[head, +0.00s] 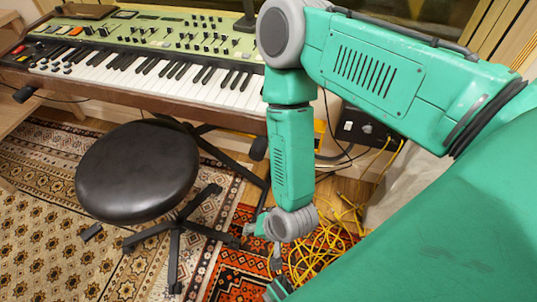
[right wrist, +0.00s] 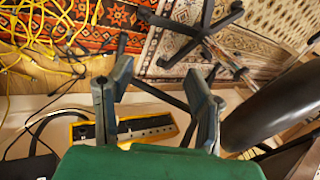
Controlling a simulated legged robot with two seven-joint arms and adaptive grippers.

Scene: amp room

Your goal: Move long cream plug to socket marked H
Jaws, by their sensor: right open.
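My right gripper (right wrist: 158,66) is open, with nothing between its fingers in the right wrist view. In the head view its arm comes down in front of the keyboard, and the gripper (head: 262,245) hangs above the rug beside yellow cables. I cannot pick out a long cream plug in either view. A yellow-orange box (right wrist: 150,128) with a dark strip of small openings lies partly behind my fingers and wrist. It also shows partly behind my arm in the head view (head: 319,137). No letter H is readable. My left gripper is not in view.
A black round stool (head: 137,172) stands at left with spreading legs. A green synthesizer keyboard (head: 150,60) is behind it. Tangled yellow cables (head: 325,245) lie on the floor and patterned rugs (head: 50,215). A black box with a knob (head: 366,128) sits below the keyboard.

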